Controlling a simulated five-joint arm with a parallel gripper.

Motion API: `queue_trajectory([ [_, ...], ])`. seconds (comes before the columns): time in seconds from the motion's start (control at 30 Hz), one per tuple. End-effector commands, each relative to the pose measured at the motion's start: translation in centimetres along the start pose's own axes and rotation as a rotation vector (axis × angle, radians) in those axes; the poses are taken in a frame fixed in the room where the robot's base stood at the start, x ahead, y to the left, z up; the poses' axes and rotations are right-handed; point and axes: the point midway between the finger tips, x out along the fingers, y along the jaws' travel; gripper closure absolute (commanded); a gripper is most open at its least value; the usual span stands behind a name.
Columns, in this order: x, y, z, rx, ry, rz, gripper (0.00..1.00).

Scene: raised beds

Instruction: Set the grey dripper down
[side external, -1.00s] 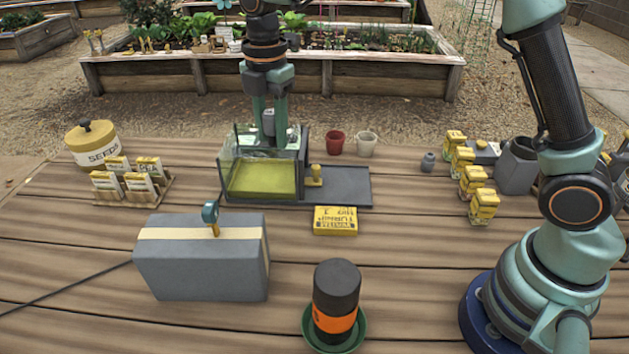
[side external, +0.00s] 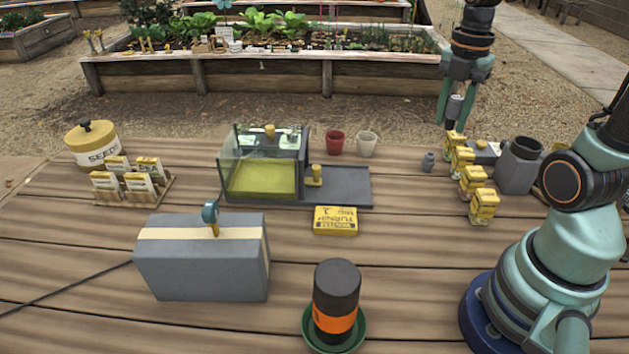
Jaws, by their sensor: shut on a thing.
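My gripper (side external: 457,112) is at the upper right, pointing down, near the table's back edge in the picture. It is shut on a small grey thing, the grey dripper (side external: 454,106), which shows between the two fingers. The dripper appears held in the air above and behind the rearmost yellow packet (side external: 454,143). Its lower end is close to that packet in the picture; I cannot tell the exact gap.
Several yellow packets stand in a row at right, beside a grey jug (side external: 518,166). A small grey bottle (side external: 429,162) stands left of them. A glass-walled box (side external: 232,176), a grey tray (side external: 347,184) and two pots (side external: 366,144) are further left.

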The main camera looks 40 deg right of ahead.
Motion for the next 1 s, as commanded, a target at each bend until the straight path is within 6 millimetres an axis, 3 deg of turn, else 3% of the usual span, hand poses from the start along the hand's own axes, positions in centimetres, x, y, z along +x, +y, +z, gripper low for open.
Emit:
queue_trajectory([
  [0.17, 1.6, -1.0, 0.2, 0.006, 0.003, -0.004, 1.00],
  [0.7, 14.0, -1.0, 0.1, 0.005, 0.005, -0.007, 1.00],
  [1.0, 16.7, -0.8, 0.2, 0.006, 0.001, -0.001, 1.00],
])
